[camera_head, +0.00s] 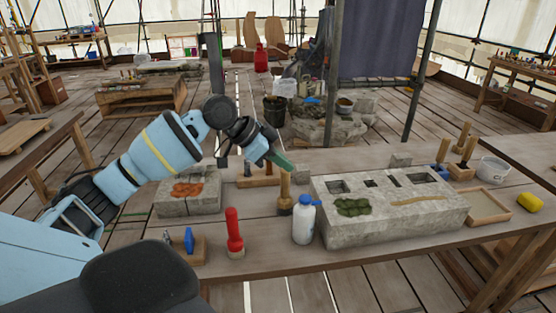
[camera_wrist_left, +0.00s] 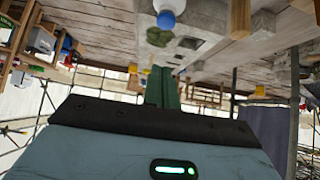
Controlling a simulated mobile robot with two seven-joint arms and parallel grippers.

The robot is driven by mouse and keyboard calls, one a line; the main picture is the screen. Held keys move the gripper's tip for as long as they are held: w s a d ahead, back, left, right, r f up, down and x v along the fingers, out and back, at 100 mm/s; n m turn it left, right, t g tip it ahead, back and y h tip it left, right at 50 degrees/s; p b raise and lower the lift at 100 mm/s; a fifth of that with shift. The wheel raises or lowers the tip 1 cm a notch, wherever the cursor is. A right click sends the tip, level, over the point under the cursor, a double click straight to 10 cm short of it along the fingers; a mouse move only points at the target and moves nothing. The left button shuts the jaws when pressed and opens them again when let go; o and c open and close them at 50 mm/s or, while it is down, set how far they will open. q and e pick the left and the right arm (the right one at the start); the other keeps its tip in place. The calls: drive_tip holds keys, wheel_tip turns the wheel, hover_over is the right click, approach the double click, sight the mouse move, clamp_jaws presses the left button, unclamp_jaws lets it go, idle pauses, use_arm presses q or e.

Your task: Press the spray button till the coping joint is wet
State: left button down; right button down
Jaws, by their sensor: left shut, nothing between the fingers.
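The spray bottle (camera_head: 303,224) is white with a blue top and stands upright on the bench, at the left end of the pale stone coping block (camera_head: 400,222). A tan strip (camera_head: 418,200), perhaps the joint, runs along the block's top; I cannot tell if it is wet. My left gripper (camera_head: 283,162) has green fingers, shut and empty, above and behind the bottle and apart from it. In the left wrist view the bottle (camera_wrist_left: 169,10) shows at the top edge, beyond the shut fingers (camera_wrist_left: 162,88). My right gripper is not in view.
A wooden mallet (camera_head: 285,195) stands close behind the bottle. A red-handled tool (camera_head: 234,232) stands to its left. Green moss (camera_head: 352,207) lies on the block. A shallow tray (camera_head: 487,205) and yellow sponge (camera_head: 530,202) are at the right. Bare bench lies in front of the bottle.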

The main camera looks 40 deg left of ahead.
use_arm(q)
hover_over(305, 199)
drive_tip(key=a, duration=0.1)
wheel_tip(305, 199, down, 4)
drive_tip(key=shift+s+a+f, duration=0.15)
drive_tip(key=shift+f, duration=0.1)
wheel_tip(305, 199, down, 2)
drive_tip(key=shift+a+f, duration=0.1)
drive_tip(key=shift+f, duration=0.15)
drive_tip(key=shift+s+f, duration=0.1)
drive_tip(key=shift+f, duration=0.55)
